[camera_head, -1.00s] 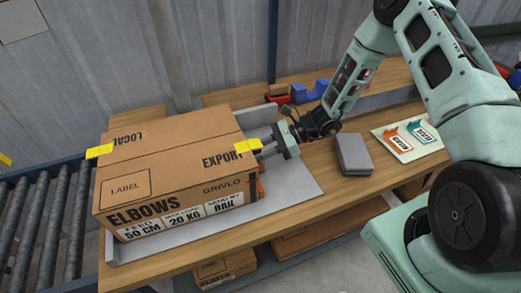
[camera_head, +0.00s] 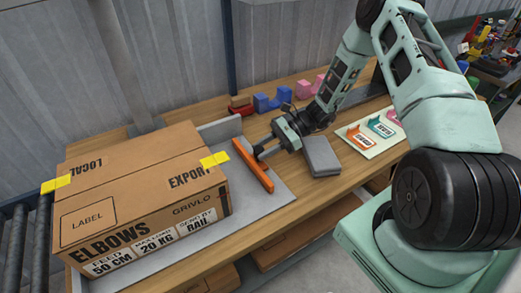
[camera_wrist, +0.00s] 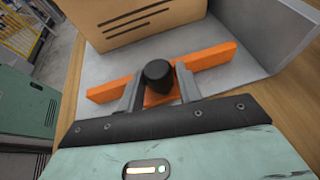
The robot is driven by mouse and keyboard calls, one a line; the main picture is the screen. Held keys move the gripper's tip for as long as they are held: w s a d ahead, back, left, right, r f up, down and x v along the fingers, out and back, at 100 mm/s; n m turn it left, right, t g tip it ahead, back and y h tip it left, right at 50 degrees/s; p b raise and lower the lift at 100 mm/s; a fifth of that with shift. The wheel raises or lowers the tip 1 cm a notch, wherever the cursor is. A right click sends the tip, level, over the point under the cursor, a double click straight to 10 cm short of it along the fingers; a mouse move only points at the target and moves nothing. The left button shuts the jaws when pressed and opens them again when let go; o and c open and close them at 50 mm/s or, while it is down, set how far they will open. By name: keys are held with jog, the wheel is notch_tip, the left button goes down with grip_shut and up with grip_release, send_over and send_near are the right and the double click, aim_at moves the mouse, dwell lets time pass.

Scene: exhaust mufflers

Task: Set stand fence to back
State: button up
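The stand is a grey plate (camera_head: 240,209) with raised grey edges on the wooden bench. Its orange fence (camera_head: 253,166) stands across the plate, apart from the box's right end. In the wrist view the fence (camera_wrist: 215,54) carries a black knob (camera_wrist: 158,74). My gripper (camera_wrist: 159,78) has one finger on each side of the knob, close against it, and looks shut on it. In the head view my gripper (camera_head: 266,150) reaches the fence from the right, and its fingertips are small there.
A cardboard box (camera_head: 140,190) lies on the left part of the stand. A grey block (camera_head: 322,156) sits right beside my gripper. Farther right lies a pale board (camera_head: 372,134) with coloured brackets. Blue (camera_head: 272,99) and red parts stand behind. Rollers are at the left.

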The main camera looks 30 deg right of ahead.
jog(key=shift+o, duration=1.2)
jog(key=shift+d, duration=0.15)
jog(key=b+v, duration=0.3)
jog(key=v, duration=1.4)
jog(key=shift+s+d, duration=0.15)
jog(key=shift+d, duration=0.1)
